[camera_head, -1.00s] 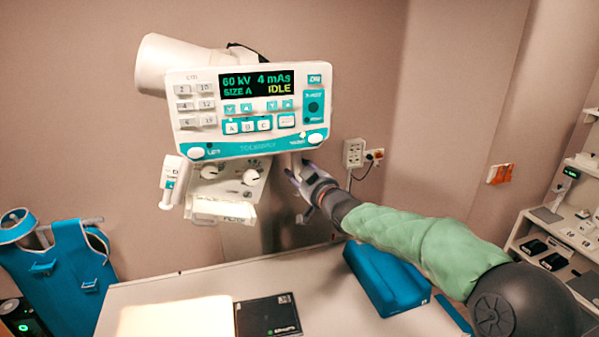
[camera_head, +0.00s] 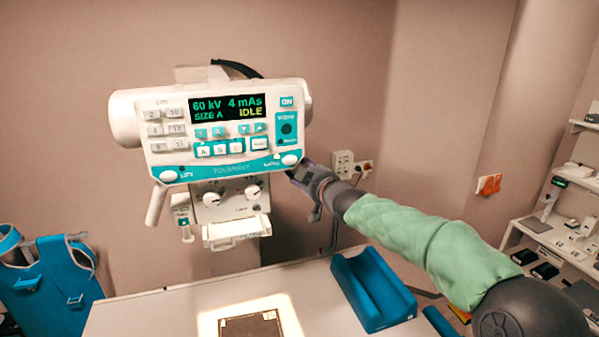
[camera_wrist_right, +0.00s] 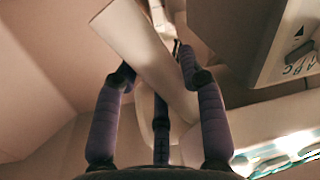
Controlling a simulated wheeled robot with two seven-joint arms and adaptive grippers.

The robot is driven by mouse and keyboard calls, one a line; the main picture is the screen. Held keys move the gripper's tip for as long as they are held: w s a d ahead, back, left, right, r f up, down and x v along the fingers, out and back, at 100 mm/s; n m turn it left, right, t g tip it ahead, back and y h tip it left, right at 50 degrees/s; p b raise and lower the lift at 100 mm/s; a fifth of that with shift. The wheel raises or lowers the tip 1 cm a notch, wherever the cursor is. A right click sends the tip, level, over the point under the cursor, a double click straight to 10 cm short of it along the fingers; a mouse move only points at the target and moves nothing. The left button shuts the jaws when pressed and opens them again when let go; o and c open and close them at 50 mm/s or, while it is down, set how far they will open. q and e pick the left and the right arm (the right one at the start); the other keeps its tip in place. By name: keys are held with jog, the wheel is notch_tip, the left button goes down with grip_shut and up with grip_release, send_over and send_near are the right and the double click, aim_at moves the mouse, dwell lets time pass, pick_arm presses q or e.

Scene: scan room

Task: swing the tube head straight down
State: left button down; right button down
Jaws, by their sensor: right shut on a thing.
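The tube head (camera_head: 225,130) is white with a teal-trimmed control panel; its screen reads 60 kV, 4 mAs, SIZE A, IDLE. It hangs above the table, and its panel faces me, nearly level. My right gripper (camera_head: 304,177) is at the panel's lower right. In the right wrist view its purple fingers (camera_wrist_right: 158,75) are closed around a pale handle bar (camera_wrist_right: 140,45); the panel's edge (camera_wrist_right: 262,40) is beside them. A matching white handle (camera_head: 156,204) sticks out below the panel's lower left. The handle in my right gripper is mostly hidden in the head view. My left gripper is out of view.
The table (camera_head: 145,315) below bears a dark plate (camera_head: 250,328) in a lit patch and a blue trough-shaped block (camera_head: 373,290). A blue apron (camera_head: 55,285) hangs at left. Shelves (camera_head: 565,235) stand at right. Wall sockets (camera_head: 343,165) are behind my right arm.

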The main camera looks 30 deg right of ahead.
jog(key=c, duration=0.7)
grip_release()
jog(key=s, duration=1.2)
jog(key=shift+a+r, duration=0.35)
jog(key=shift+a, duration=0.05)
